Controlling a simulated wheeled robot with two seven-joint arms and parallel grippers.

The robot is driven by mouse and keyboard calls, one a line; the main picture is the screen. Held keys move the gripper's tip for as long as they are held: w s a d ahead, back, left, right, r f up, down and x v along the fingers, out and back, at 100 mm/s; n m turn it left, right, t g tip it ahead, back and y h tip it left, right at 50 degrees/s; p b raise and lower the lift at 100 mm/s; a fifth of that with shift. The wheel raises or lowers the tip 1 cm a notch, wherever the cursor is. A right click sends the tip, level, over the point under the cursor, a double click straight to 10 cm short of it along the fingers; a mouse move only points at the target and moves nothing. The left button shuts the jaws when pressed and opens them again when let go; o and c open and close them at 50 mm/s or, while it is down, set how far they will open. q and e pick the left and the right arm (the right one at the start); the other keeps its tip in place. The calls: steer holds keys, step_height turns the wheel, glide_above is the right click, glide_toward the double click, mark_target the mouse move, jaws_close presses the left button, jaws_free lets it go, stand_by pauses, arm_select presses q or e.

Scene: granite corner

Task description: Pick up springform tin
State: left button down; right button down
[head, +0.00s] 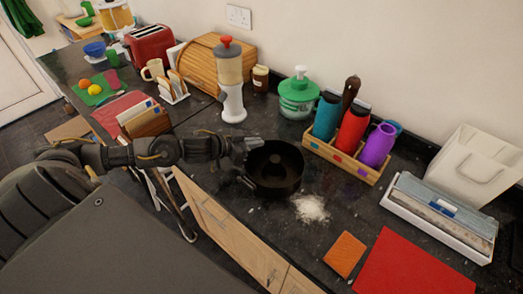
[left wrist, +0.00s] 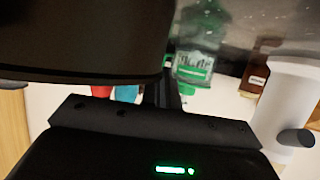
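The springform tin (head: 275,168) is a black round pan with an open top, upright on the dark counter in the middle of the head view. In the left wrist view its dark wall (left wrist: 80,40) fills the upper left. My left gripper (head: 252,145) reaches in from the left and its tip is at the tin's upper-left rim. In the left wrist view dark finger parts (left wrist: 163,92) show at the edge of the tin. I cannot tell whether the fingers are apart or closed on the rim. My right gripper is not in view.
White powder (head: 310,208) lies just in front of the tin. A wooden crate of bottles (head: 335,158) stands close on the right, a green-lidded jar (head: 298,95) behind, a white dispenser (head: 232,103) behind left. An orange square (head: 345,254) and red mat (head: 415,268) lie nearer the front.

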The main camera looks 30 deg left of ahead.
arm_select(q)
steer(key=shift+r, duration=0.55)
step_height(320, 180, up, 2)
steer(key=shift+b, duration=0.45)
steer(key=s+r+p, duration=0.7)
steer(key=s+r, duration=0.3)
steer(key=s, duration=0.3)
steer(key=shift+s+a, duration=0.3)
steer(key=shift+s, duration=0.1)
steer(key=shift+f, duration=0.2)
